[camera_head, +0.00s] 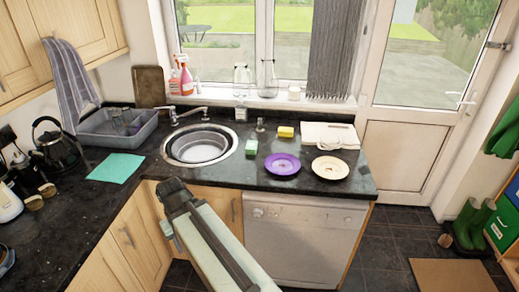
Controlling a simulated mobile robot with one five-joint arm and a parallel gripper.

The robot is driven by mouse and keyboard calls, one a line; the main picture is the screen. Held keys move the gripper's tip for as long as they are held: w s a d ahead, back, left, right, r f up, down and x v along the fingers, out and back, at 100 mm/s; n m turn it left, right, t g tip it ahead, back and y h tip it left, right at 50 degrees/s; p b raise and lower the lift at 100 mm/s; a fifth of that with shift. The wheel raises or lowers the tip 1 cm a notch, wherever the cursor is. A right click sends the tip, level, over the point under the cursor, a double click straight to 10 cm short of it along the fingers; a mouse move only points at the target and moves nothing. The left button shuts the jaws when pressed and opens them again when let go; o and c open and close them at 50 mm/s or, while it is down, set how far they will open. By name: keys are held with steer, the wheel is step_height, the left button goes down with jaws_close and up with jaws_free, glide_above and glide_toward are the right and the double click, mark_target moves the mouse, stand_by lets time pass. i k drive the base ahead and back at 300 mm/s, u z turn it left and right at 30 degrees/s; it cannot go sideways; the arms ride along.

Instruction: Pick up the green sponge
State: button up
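A small green block (251,147) that looks like the green sponge sits on the dark granite counter, right of the round sink and left of the purple plate. It is small in the picture, so its texture is unclear. A yellow sponge-like block (286,132) lies behind it to the right. My arm reaches up from the bottom edge in front of the cabinets, and its visible end is below the sink, apart from the green block. I cannot make out the gripper fingers.
A purple plate (282,164) and a cream plate (330,168) lie near the counter's front edge. A white board (322,131) lies behind them. The sink basin (199,147), a teal cloth (116,168) and a grey dish rack (101,130) are to the left.

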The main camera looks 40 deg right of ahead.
mark_target(251, 148)
steer(key=z, duration=0.95)
steer(key=i, duration=1)
steer(key=z, duration=0.1)
steer(key=k, duration=0.5)
steer(key=z, duration=0.85)
steer(key=i, duration=0.7)
steer(key=u, duration=2.65)
